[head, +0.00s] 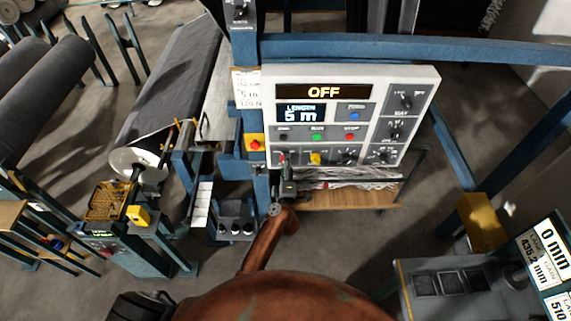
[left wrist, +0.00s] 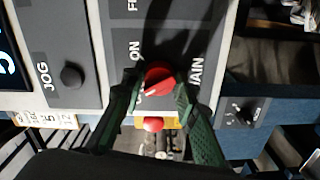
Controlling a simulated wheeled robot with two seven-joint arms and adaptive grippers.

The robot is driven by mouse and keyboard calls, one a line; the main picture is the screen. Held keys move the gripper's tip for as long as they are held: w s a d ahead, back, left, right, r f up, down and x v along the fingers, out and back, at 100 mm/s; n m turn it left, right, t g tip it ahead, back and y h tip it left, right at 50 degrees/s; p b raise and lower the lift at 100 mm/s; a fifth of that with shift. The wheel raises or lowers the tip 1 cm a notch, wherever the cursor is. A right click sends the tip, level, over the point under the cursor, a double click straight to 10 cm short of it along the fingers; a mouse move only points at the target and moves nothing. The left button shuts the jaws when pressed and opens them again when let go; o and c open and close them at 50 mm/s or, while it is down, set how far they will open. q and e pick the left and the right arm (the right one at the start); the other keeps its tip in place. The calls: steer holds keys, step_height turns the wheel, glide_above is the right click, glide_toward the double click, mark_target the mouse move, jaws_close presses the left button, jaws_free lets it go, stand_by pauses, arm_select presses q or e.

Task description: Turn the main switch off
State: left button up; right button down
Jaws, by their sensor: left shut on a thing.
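The main switch is a red rotary knob (left wrist: 158,78) beside the MAIN label in the left wrist view. Its white pointer mark slants to the lower left there. The ON label is above left of it; another label below that is mostly covered by a finger. My left gripper (left wrist: 157,92) has its green fingers on both sides of the knob and is shut on it. In the head view my left gripper (head: 284,173) reaches up to the panel's lower left corner, where a bit of the red knob (head: 282,158) shows. The panel's upper display (head: 324,92) reads OFF. My right gripper is out of view.
The control panel (head: 373,80) also has a 5 m length display (head: 300,114), a green button (head: 317,136), a red button (head: 350,137) and several black knobs. A red button on a yellow box (head: 255,144) is close on the left. Blue frame bars surround the panel.

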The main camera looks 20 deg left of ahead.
arm_select(q)
steer(key=shift+n, duration=1.3)
steer(key=o, duration=1.2)
steer(key=shift+c, duration=0.2)
